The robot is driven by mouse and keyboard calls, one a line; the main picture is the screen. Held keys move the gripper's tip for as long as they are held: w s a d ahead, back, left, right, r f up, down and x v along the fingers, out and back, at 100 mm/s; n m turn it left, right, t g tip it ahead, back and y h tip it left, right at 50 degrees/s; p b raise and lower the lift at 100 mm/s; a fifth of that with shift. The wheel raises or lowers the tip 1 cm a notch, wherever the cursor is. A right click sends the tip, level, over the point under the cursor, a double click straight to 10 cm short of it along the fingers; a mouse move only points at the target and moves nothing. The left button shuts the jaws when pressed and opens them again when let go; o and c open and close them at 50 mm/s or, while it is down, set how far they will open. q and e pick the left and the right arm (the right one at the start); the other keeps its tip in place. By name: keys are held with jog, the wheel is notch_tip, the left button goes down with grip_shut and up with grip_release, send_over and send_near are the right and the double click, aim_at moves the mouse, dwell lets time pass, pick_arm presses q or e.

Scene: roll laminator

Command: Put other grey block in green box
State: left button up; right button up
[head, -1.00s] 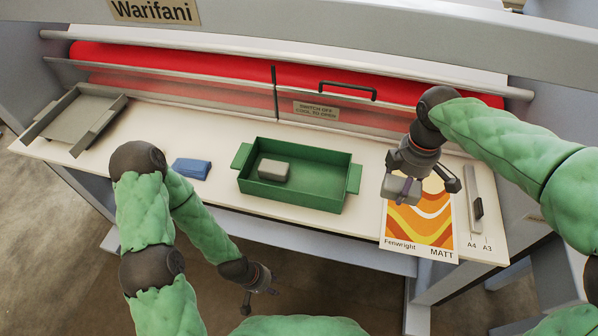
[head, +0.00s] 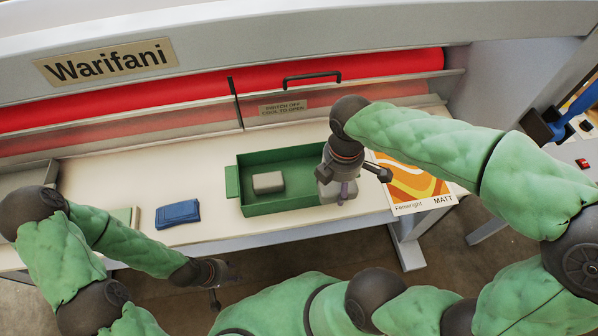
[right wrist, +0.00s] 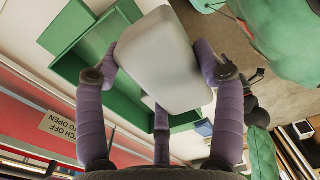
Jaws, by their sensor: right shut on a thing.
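The green box (head: 290,205) stands on the table, with one grey block (head: 268,182) lying inside toward its left. My right gripper (head: 345,190) is at the box's right end in the head view. It is shut on the other grey block (head: 331,191). In the right wrist view this grey block (right wrist: 160,62) sits between the fingers, with the green box (right wrist: 75,62) behind it. I cannot tell whether the held block is over the box's inside or its right wall. My left gripper (head: 216,285) hangs in front of the table, low and away from the box; its fingers are too small to read.
A blue block-like item (head: 178,213) lies left of the box. A printed sheet (head: 415,187) lies at the right, near the table's front edge. The laminator's clear guard and red roller (head: 390,68) run behind the table.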

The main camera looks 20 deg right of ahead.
jog(key=w+f, duration=0.2)
jog(key=w, duration=0.1)
jog(key=w+f, duration=0.3)
jog(key=w, duration=0.1)
jog(key=w+f+b, duration=0.1)
jog(key=w+f, duration=0.2)
jog(key=w, duration=0.1)
jog(key=shift+w+d, duration=0.1)
jog(key=shift+d, duration=0.25)
jog(key=shift+w+f, duration=0.2)
jog(key=shift+f, duration=0.1)
jog(key=shift+w+f+b, duration=0.15)
jog(key=shift+f+b, duration=0.05)
jog(key=shift+f, duration=0.65)
jog(key=shift+w+f+b, duration=0.1)
jog(key=shift+f+b, duration=0.05)
jog(key=shift+f, duration=0.7)
jog(key=shift+f, duration=0.2)
jog(key=o, duration=1.7)
jog(key=shift+s, duration=0.1)
jog(key=shift+r+p, duration=0.55)
jog(key=shift+r, duration=3.35)
